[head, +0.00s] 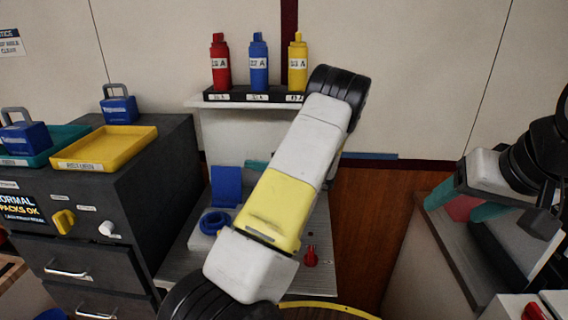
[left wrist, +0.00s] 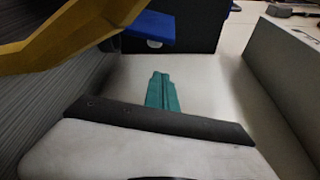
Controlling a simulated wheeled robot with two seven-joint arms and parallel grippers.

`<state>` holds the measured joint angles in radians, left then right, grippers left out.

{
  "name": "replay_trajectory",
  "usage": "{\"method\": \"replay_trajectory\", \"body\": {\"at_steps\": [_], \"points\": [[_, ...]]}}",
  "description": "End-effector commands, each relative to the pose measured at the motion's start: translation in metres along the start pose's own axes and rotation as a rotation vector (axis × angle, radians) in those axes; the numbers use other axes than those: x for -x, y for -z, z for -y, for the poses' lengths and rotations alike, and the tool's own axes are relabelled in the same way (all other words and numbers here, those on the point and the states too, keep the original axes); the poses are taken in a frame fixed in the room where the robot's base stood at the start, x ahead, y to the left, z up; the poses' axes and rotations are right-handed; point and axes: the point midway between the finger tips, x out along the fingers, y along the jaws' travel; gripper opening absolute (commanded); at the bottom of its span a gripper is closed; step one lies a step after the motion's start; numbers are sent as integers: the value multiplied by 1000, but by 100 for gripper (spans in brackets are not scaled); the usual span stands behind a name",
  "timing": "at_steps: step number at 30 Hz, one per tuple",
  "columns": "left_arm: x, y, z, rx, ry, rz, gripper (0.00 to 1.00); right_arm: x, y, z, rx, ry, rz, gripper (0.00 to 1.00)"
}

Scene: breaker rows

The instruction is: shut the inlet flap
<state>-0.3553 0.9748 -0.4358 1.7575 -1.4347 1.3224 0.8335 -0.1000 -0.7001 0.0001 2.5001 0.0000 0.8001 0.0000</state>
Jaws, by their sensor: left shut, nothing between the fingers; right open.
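The inlet flap appears to be the blue panel (head: 227,186), standing raised behind a blue ring (head: 211,222) on the bench in the head view. My left arm crosses in front and hides most of my left gripper; a teal part (head: 254,164), apparently its fingertips, shows just right of the panel. In the left wrist view the fingers of my left gripper (left wrist: 162,92) are shut and empty. A blue piece (left wrist: 150,28) shows beyond them; I cannot tell whether it is the flap. My right gripper (head: 465,205) is open at the right, far from the flap.
A dark cabinet (head: 150,190) stands left, with a yellow tray (head: 105,149) on top. A shelf (head: 215,103) with red, blue and yellow bottles is behind. A red knob (head: 311,258) is on the bench. A yellow piece (left wrist: 60,40) crosses the left wrist view's upper left.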

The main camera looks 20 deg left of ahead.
Motion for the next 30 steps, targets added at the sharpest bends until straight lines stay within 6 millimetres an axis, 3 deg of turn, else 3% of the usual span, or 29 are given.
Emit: {"method": "replay_trajectory", "body": {"at_steps": [1, 9, 30], "points": [[-10, -1, 0, 0, -1, 2, 0, 0, 0, 0, 0, 0, 0, 64], [6, -34, 0, -1, -1, 0, 0, 0, 0, 0, 0, 0, 0, 64], [10, -43, 2, 43, 15, -2, 0, 0, 0, 0, 0, 0, 0, 64]]}}
